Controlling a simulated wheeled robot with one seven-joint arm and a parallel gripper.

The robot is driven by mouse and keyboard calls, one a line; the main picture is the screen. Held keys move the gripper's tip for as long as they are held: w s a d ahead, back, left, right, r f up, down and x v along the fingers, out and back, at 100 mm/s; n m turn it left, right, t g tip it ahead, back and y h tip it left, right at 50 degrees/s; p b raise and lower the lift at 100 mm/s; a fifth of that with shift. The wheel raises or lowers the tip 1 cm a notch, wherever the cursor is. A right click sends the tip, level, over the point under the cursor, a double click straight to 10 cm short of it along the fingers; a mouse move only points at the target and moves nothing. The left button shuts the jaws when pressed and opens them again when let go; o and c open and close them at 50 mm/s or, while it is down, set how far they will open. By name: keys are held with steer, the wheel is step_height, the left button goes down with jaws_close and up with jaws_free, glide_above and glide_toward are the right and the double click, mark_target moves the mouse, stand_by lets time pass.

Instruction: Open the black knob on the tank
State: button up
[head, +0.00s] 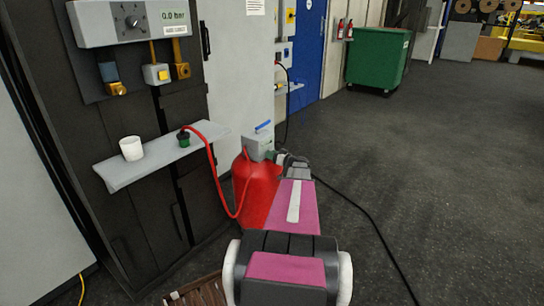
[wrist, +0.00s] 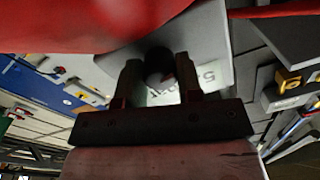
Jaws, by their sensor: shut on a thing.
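The red tank (head: 258,190) stands on the floor beside the dark cabinet, with a grey box (head: 255,148) on its top. A blue lever-like part (head: 263,126) sits on that box. My gripper (head: 277,157) is at the right side of the grey box; its fingers are small and partly hidden here. In the wrist view, my gripper (wrist: 159,82) has its two fingers on either side of the black knob (wrist: 158,62), shut on it. Behind the knob is the grey box face (wrist: 215,55) with a pale display, partly covered. The red tank also fills the top left there (wrist: 80,22).
A red hose (head: 217,175) runs to the tank. A black cable (head: 370,225) crosses the floor; the right side is clear.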

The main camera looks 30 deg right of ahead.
steer(key=shift+m, duration=1.2)
steer(key=o, duration=0.9)
